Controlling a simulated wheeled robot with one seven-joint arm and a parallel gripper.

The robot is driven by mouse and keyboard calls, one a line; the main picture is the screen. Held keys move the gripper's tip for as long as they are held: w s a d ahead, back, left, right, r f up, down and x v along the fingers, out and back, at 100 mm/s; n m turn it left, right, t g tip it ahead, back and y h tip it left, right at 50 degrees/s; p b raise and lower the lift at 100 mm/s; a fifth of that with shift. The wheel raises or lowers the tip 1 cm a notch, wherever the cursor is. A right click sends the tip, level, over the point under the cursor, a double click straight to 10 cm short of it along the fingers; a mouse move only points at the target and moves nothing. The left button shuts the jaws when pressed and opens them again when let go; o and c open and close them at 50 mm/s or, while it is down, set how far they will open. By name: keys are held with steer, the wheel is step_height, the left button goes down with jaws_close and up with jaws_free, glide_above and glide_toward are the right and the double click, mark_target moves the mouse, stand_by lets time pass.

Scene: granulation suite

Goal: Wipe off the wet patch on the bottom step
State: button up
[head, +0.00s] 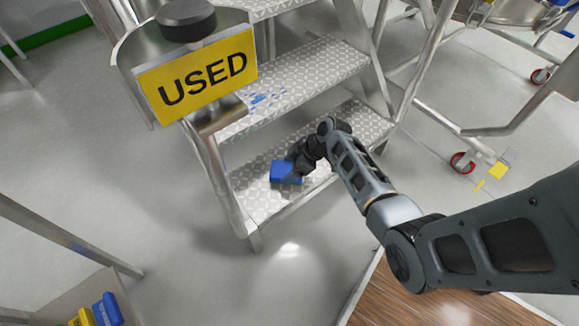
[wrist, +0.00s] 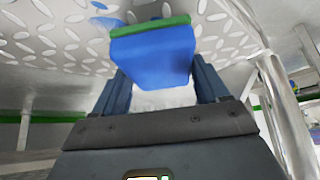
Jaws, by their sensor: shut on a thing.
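My gripper (head: 297,166) is shut on a blue sponge (head: 286,172) over the left half of the bottom step (head: 353,129), a patterned metal tread. In the wrist view the sponge (wrist: 155,55) sits between the two fingers of the gripper (wrist: 160,85), with its green face towards a patterned tread (wrist: 45,25). I cannot tell whether the sponge touches it. A bluish patch (wrist: 105,21) shows on that tread, left of the sponge. In the head view, sponge and gripper hide part of the bottom step, and I cannot make out a wet patch there.
The step above (head: 312,74) has blue marks (head: 265,99) on its tread. A yellow USED sign (head: 203,75) hangs by the steps' left side. A metal rail (head: 212,170) bounds the steps on the left. Wheeled frames with red castors (head: 462,163) stand right.

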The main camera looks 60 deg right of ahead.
steer(key=shift+f+b, duration=0.8)
steer(key=shift+f, duration=0.2)
stand_by(0.7)
steer(key=shift+d, duration=0.1)
steer(key=shift+s+d+r+b, duration=0.1)
steer(key=shift+s+d+b, duration=0.15)
steer(key=shift+d, duration=0.7)
steer(key=shift+s+d+b, duration=0.1)
steer(key=shift+s+d, duration=0.2)
steer(key=shift+d, duration=0.6)
steer(key=shift+s+d+b, duration=0.3)
steer(key=shift+d+b, duration=0.05)
steer(key=shift+d, duration=0.6)
steer(key=shift+s+d+b, duration=0.25)
steer(key=shift+d+b, duration=0.1)
steer(key=shift+d, duration=0.6)
steer(key=shift+w+a+p, duration=0.2)
steer(key=shift+a+p, duration=0.2)
steer(key=shift+a, duration=0.35)
steer(key=shift+w+a+f+p, duration=0.1)
steer(key=shift+w+a+p, duration=0.2)
steer(key=shift+a, duration=0.75)
steer(key=shift+w+a+f+p, duration=0.1)
steer(key=shift+w+a+p, duration=0.2)
steer(key=shift+a, duration=0.8)
steer(key=shift+w+a+p, duration=0.2)
steer(key=shift+w+a, duration=0.1)
steer(key=shift+a, duration=0.75)
steer(key=shift+w, duration=0.1)
steer(key=shift+d, duration=0.1)
